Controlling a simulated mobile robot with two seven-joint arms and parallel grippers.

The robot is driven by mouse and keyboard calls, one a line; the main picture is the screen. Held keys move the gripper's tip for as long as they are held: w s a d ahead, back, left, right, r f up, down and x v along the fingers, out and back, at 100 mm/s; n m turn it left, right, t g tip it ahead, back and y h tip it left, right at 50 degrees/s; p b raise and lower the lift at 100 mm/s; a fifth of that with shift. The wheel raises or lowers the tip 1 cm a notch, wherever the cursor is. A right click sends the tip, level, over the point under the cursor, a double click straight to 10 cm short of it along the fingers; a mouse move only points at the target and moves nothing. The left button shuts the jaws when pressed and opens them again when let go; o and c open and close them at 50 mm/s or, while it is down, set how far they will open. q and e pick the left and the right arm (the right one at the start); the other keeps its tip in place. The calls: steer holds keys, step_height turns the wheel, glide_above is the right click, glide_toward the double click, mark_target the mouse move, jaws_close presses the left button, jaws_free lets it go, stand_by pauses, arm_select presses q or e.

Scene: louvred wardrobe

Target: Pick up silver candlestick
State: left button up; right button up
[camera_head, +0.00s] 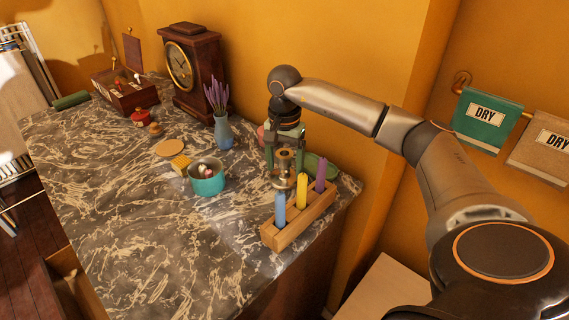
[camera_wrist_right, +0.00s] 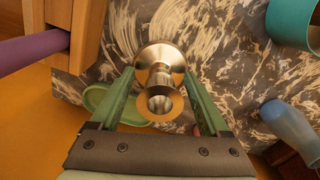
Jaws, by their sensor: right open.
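The silver candlestick (camera_head: 284,166) stands on the marble top, behind the wooden candle holder in the head view. In the right wrist view the candlestick (camera_wrist_right: 160,85) shows from above, with a round base and a cupped top, between the two green fingers. My right gripper (camera_head: 285,150) points down over it from above and behind. In the wrist view the right gripper (camera_wrist_right: 160,108) is open, one finger on each side of the candlestick; I cannot tell whether either finger touches it. My left gripper is not in view.
A wooden holder (camera_head: 298,222) with blue, yellow and purple candles stands close in front of the candlestick. A teal bowl (camera_head: 207,182) is to the left, a blue vase (camera_head: 223,133) behind it. A green dish (camera_head: 322,166) lies at right. The front-left marble is clear.

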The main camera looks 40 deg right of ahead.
jaws_close()
stand_by(0.6)
steer(key=shift+r, duration=0.1)
